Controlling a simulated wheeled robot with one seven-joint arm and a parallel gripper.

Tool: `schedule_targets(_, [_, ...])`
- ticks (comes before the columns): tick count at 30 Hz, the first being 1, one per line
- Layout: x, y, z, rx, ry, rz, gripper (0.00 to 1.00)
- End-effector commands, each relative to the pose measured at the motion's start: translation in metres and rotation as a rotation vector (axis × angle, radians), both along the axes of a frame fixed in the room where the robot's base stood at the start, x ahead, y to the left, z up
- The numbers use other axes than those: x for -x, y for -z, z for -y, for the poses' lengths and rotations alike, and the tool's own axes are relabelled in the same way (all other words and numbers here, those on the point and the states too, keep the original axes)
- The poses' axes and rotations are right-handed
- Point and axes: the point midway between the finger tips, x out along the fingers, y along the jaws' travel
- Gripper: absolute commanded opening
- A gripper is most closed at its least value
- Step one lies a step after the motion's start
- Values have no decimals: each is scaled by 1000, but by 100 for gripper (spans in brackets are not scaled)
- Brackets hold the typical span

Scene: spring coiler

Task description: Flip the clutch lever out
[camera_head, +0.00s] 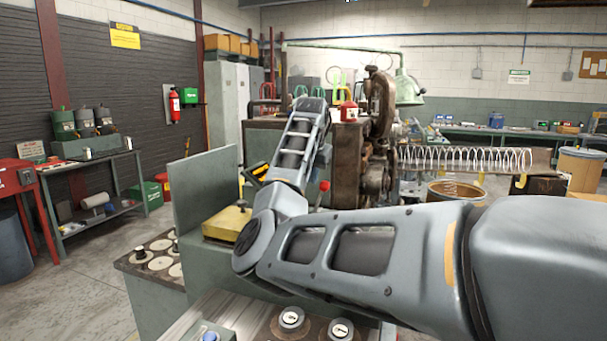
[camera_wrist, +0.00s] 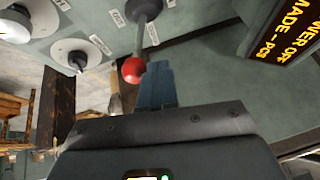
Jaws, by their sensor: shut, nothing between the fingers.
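The clutch lever (camera_wrist: 140,42) shows in the wrist view as a metal rod on the grey-green panel, ending in a red ball knob (camera_wrist: 133,70). A small label sits on each side of its base. My gripper (camera_wrist: 157,72) is shut and empty, its fingertips just right of the red knob. I cannot tell whether they touch it. In the head view a red knob (camera_head: 324,186) shows just right of my forearm, by the brown machine. My gripper is hidden there behind my arm.
A lit display (camera_wrist: 285,30) reading "POWER OFF" is at the right. In the head view a wire spring (camera_head: 465,159) extends right from the coiler (camera_head: 348,165).

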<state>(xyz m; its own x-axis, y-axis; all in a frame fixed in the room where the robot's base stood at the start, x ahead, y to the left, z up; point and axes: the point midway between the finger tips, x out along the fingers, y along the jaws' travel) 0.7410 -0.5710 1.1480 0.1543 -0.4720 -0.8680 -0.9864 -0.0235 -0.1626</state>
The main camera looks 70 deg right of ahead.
Motion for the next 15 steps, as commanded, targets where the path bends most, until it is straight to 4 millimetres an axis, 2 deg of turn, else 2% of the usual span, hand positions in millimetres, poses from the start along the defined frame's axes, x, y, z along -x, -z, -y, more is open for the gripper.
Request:
schedule_targets(6, [14, 1, 1, -7, 0, 91, 0])
schedule_targets(15, [19, 2, 2, -10, 0, 134, 0])
